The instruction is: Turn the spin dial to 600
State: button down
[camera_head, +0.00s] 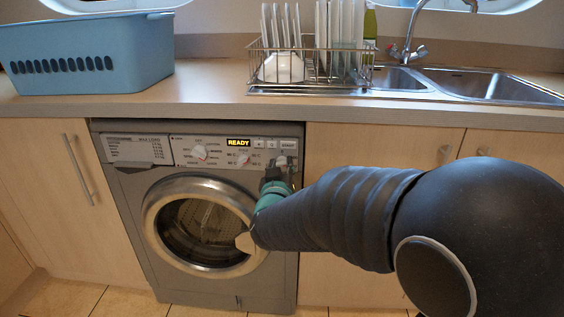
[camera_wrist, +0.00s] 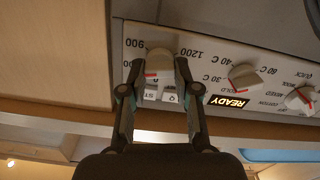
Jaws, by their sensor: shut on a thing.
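The washing machine (camera_head: 128,190) stands under the counter with its control panel at the top. The spin dial (camera_wrist: 160,65) is a pale round knob with a red mark, seen upside down in the wrist view. The numbers 900 and 1200 show beside it; the other markings are partly hidden by a finger. The red mark sits at the knob's lower left in that picture, near the left finger. My gripper (camera_wrist: 160,88) has a finger on each side of the knob and is shut on it.
The display (camera_head: 238,143) reads READY. A temperature dial (camera_wrist: 244,77) and a programme dial (camera_wrist: 300,100) sit beside the spin dial. The counter edge (camera_head: 400,114) overhangs just above the panel. A blue basket (camera_head: 90,50) and dish rack (camera_head: 310,88) stand on the counter.

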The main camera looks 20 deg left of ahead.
jog(key=shift+n, duration=1.1)
jog(key=shift+p, duration=0.3)
jog(key=c, duration=0.8)
grip_release()
jog(key=shift+c, duration=0.2)
jog(key=shift+s, duration=0.1)
jog(key=v, duration=1.1)
jog(key=shift+s, duration=0.4)
jog(key=shift+f, duration=0.15)
